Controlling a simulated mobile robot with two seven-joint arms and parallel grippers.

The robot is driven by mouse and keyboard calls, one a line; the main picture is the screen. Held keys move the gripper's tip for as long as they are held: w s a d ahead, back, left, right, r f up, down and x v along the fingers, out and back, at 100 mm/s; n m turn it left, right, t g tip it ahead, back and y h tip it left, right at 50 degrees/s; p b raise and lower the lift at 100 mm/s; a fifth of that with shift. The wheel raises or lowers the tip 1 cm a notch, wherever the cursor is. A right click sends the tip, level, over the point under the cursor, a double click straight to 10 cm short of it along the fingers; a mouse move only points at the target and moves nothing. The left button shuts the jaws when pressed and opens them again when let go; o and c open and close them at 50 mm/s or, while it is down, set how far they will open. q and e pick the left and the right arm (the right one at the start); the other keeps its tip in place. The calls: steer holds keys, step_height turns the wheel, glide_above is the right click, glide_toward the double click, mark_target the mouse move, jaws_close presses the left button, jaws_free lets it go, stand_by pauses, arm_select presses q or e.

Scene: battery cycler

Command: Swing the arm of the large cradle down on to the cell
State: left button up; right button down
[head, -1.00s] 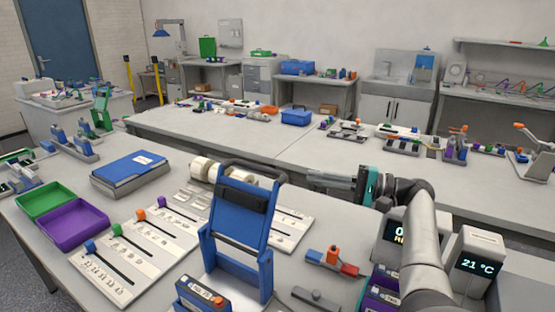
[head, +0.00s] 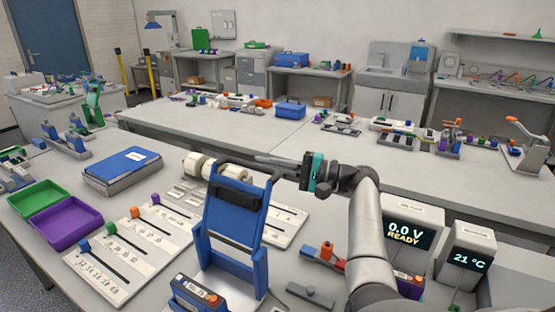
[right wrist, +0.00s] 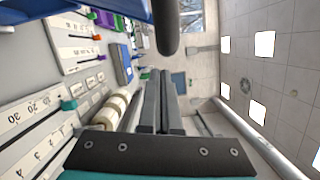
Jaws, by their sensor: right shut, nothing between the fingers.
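The large cradle (head: 262,268) is a blue frame on a pale base at the front middle of the bench. Its blue arm (head: 232,222) stands raised and tilted slightly back, with a black crossbar handle (head: 245,170) on top. I cannot make out the cell in the cradle. My right gripper (head: 258,159) is shut and empty, its fingers level just behind the handle's right part. In the right wrist view the fingers (right wrist: 159,80) point toward the dark rounded handle (right wrist: 168,30), which hangs in front of them; I cannot tell whether they touch. My left gripper is out of view.
A dark box with an orange button (head: 200,292) stands in front left of the cradle. A slotted board (head: 130,245), purple tray (head: 65,222) and blue binder (head: 125,168) lie left. A display reading 0.0 V (head: 405,235) stands right, beside my arm.

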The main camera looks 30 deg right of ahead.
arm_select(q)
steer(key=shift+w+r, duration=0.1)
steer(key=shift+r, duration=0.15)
arm_select(e)
steer(key=shift+s+a+r, duration=0.15)
steer(key=shift+s+a, duration=0.15)
steer(key=shift+a, duration=0.25)
steer(key=shift+r, duration=0.1)
